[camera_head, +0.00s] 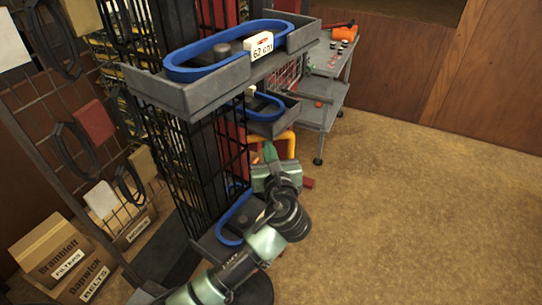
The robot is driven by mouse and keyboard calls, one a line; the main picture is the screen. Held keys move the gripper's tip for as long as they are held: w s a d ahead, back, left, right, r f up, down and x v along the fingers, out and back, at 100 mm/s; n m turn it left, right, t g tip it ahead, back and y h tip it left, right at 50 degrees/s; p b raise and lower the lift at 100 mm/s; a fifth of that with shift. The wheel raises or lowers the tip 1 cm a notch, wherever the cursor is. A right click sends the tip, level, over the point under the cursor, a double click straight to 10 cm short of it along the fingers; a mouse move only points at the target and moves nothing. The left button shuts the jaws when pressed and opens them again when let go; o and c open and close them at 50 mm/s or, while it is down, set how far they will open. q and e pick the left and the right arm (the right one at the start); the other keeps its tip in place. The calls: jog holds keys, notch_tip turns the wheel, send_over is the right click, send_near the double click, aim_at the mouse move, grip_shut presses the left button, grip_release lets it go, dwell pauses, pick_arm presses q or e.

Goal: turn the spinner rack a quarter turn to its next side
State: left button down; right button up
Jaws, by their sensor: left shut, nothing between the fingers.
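The spinner rack (208,160) is a dark wire-grid column in the left half of the head view. Grey trays stick out from it, each with a blue belt. The top tray (205,93) carries a white card reading 62 cm. A middle tray (278,124) and a low tray (213,252) are smaller in view. My left gripper (268,153) is shut and empty, at the rack's right side just below the middle tray in the picture. Whether it touches the rack, I cannot tell. My arm hides part of the low tray. My right gripper is not in view.
A wire wall panel (60,180) with hanging belts stands at left, above cardboard boxes (55,250). A grey wheeled cart (325,95) stands behind the rack. A yellow-orange tube frame (288,140) is behind my gripper. The brown floor at right is clear.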

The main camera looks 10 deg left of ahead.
pick_arm(q)
jog(key=shift+w+a, duration=0.15)
jog(key=shift+w, duration=0.05)
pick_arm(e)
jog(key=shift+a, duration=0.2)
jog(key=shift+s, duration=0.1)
pick_arm(q)
jog(key=w+n+y, duration=0.1)
jog(key=w+g+y, duration=0.1)
jog(key=w+n+y, duration=0.1)
jog(key=shift+w+a+r+n+g+p, duration=0.2)
jog(key=shift+w+a+n+g+p, duration=0.1)
jog(key=shift+a+g, duration=0.1)
jog(key=shift+s, duration=0.1)
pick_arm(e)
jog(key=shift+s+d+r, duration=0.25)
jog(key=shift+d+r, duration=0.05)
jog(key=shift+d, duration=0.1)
